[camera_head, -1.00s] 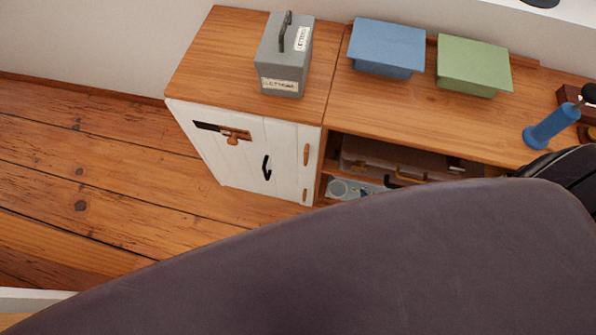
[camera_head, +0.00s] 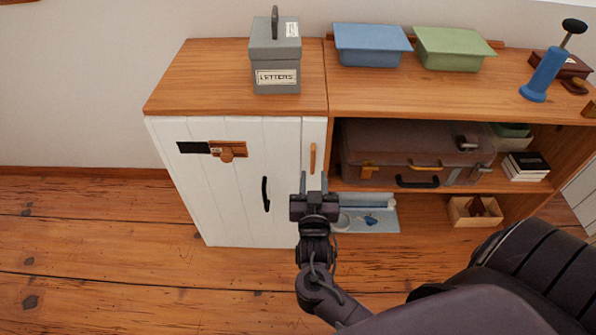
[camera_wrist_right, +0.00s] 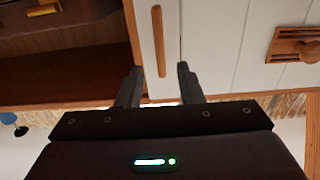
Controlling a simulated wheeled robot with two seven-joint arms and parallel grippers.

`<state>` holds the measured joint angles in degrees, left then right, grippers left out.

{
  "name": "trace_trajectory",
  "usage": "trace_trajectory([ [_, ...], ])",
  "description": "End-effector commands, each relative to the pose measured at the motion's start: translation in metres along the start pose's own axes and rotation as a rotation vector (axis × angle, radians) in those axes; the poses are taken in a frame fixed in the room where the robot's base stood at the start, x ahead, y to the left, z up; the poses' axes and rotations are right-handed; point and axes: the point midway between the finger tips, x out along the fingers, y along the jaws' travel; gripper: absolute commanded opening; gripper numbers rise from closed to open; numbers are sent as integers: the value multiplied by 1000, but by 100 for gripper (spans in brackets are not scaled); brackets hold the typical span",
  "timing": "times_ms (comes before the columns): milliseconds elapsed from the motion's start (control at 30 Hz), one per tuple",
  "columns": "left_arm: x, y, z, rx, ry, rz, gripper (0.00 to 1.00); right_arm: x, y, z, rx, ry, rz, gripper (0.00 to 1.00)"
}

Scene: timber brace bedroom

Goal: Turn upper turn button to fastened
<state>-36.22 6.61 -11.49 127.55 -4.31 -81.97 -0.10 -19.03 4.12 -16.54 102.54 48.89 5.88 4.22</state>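The upper turn button (camera_head: 312,158) is a slim orange-wood bar on the white strip at the right edge of the white cabinet door (camera_head: 225,190). It stands upright, beside the door seam and not across it. It also shows upright in the wrist view (camera_wrist_right: 158,40), where the picture looks upside down. My right gripper (camera_head: 313,182) is in front of the cabinet, just below the button in the head view. Its two fingers (camera_wrist_right: 158,78) are apart with nothing between them, and I see no contact with the button. No lower button shows in the head view now. My left gripper is out of view.
The door has a black handle (camera_head: 265,194) and a wooden knob latch (camera_head: 227,152). A grey letters box (camera_head: 275,60) stands on top. Open shelves to the right hold a brown suitcase (camera_head: 410,150). The floor at left (camera_head: 100,235) is clear.

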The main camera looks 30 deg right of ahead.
Motion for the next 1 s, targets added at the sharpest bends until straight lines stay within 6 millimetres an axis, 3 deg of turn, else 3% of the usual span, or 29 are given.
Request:
trace_trajectory([
  [333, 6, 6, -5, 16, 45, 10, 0, 53, -1, 1, -2, -1, -2, 34],
  [733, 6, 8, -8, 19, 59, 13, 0, 63, 0, 1, -2, -3, -2, 34],
  [1000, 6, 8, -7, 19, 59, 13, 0, 63, 0, 1, -2, -3, -2, 0],
])
